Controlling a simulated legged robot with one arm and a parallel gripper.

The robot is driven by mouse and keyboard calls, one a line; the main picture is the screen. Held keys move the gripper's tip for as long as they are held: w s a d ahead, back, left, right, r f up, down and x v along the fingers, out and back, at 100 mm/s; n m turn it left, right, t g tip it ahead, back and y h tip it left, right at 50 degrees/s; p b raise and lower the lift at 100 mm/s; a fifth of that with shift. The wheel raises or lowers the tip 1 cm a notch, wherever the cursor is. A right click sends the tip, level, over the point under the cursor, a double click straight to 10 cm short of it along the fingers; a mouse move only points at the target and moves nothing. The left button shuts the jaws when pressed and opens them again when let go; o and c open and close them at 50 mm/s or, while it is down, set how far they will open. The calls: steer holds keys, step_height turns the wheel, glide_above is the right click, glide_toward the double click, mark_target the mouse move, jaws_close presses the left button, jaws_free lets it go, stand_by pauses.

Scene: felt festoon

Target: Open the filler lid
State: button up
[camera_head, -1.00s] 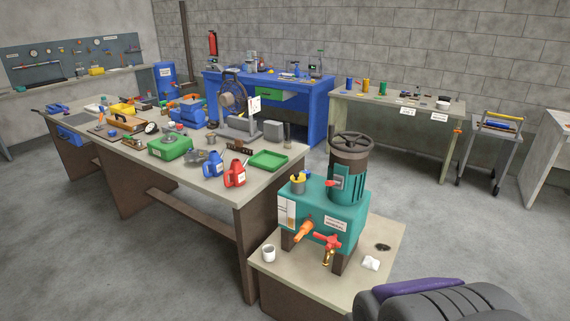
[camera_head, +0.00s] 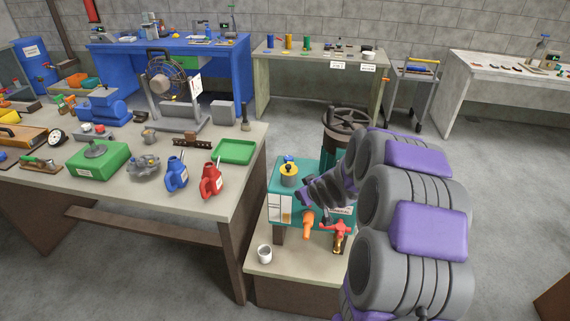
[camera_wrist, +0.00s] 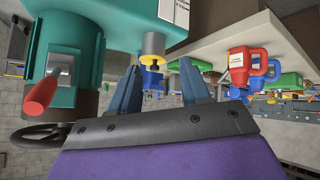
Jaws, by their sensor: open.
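The teal machine (camera_head: 278,190) stands on a low stand, and part of it fills the upper left of the wrist view (camera_wrist: 95,20). On its top left is the filler neck with a yellow filler lid (camera_head: 289,169) and a blue piece on it. In the wrist view, where the scene is upside down, the yellow lid (camera_wrist: 152,58) and blue piece (camera_wrist: 151,79) appear between my two blue fingers. My gripper (camera_wrist: 161,68) is open and empty. In the head view it is just right of the lid; whether the fingers reach around it I cannot tell.
A dark handwheel (camera_head: 345,121) tops the machine's column. An orange spout (camera_head: 308,222) and red valve (camera_head: 338,229) are on its front. A white cup (camera_head: 265,254) is on the stand. The bench at left holds red (camera_head: 211,181) and blue (camera_head: 177,173) jugs.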

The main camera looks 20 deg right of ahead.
steer(key=w+d+f+t+y+p, duration=0.2)
steer(key=w+d+f+t, duration=0.2)
steer(key=w+d, duration=0.15)
steer(key=t+y, duration=0.3)
steer(key=t, duration=0.1)
glide_toward(289, 165)
steer(key=a, duration=0.2)
steer(key=x, duration=0.3)
steer(key=d+b+x, duration=0.1)
steer(key=x, duration=0.1)
steer(key=b+x, duration=0.1)
steer(key=x, duration=0.2)
steer(key=shift+w+d+f, duration=0.25)
steer(key=shift+w+d, duration=0.2)
steer(key=shift+w, duration=0.05)
steer(key=shift+w+a+r, duration=0.15)
steer(key=shift+w+a, duration=0.35)
steer(key=shift+a, duration=0.05)
steer(key=shift+d, duration=0.45)
steer(key=c, duration=0.3)
steer(key=shift+a, duration=0.25)
steer(key=c, duration=0.5)
jaws_close()
